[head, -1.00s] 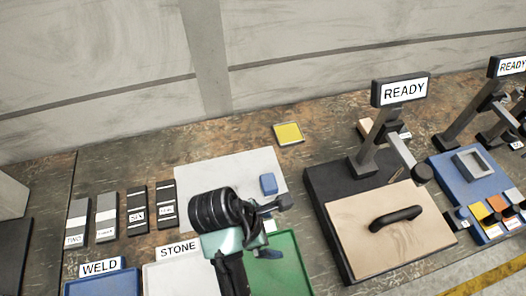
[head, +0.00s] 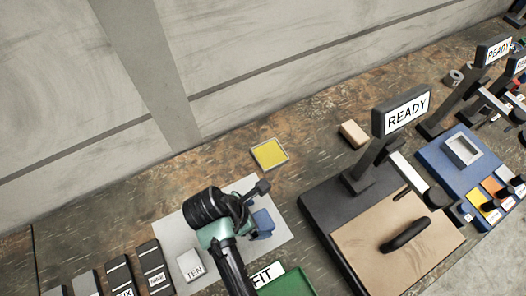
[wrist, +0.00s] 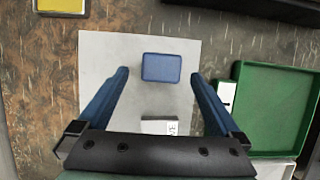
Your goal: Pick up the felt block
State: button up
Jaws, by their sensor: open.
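A blue block, which looks like the felt block (head: 264,219), sits on a light grey mat (head: 278,237). In the wrist view the blue block (wrist: 162,67) lies flat on the mat (wrist: 95,60). My gripper (wrist: 160,75) is open, with one blue finger on each side of the block and a visible gap on both sides. In the head view my gripper (head: 255,228) is over the mat and partly covers the block. Its exact height above the block is hard to tell.
A green tray (wrist: 275,105) lies to the right. A yellow pad (head: 269,153) is behind the mat.

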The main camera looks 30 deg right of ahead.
aim_at(262, 221)
jog(key=shift+a+x, duration=0.15)
jog(key=shift+x, duration=1.4)
jog(key=shift+a+x, duration=0.1)
jog(key=shift+x, duration=1.45)
jog(key=shift+s+f, duration=0.15)
jog(key=shift+c, duration=0.2)
jog(key=c, duration=1.3)
jog(key=shift+o, duration=0.2)
notch_tip(262, 221, up, 10)
jog(key=shift+r+p, duration=0.1)
jog(key=shift+p, duration=0.25)
jog(key=o, duration=0.8)
jog(key=c, duration=0.6)
